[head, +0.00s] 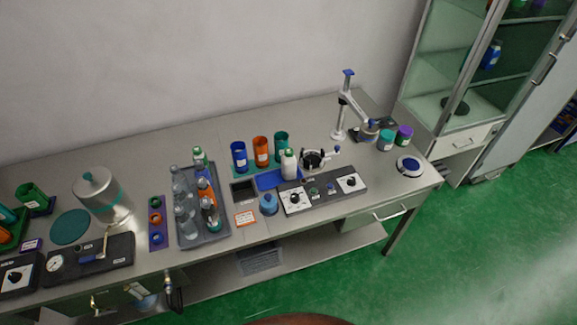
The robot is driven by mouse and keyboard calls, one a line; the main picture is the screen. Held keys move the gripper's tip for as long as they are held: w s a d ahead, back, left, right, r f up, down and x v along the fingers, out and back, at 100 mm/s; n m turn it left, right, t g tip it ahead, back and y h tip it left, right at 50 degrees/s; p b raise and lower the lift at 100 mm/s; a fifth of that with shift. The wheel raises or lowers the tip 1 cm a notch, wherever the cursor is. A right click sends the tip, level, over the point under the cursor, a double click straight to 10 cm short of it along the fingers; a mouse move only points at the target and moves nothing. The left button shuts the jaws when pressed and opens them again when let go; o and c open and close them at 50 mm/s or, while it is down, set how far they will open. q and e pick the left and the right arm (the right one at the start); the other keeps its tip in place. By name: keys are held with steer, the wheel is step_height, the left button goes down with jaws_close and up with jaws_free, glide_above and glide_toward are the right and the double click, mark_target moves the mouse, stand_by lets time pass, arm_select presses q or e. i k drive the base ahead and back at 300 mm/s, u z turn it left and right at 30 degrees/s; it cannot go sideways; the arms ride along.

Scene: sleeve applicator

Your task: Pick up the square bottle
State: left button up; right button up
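No bottle is clearly recognisable as square at this size. A small blue bottle (268,205) stands at the bench's front, left of the control panel. Several clear and capped bottles stand close together in the grey tray (220,233), left of the middle; one is clear (186,223). Neither of my grippers can be made out in the head view.
Blue (239,157), orange (261,151) and teal (281,146) cylinders stand behind the mat. A control panel (323,193) lies in front. A stand with an arm (347,100) rises at the right. A metal vessel (101,193) stands at the left. The right front bench top is mostly clear.

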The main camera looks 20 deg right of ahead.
mark_target(288, 160)
steer(key=k, duration=0.6)
steer(key=z, duration=0.5)
steer(key=i, duration=1.1)
steer(key=u, duration=0.3)
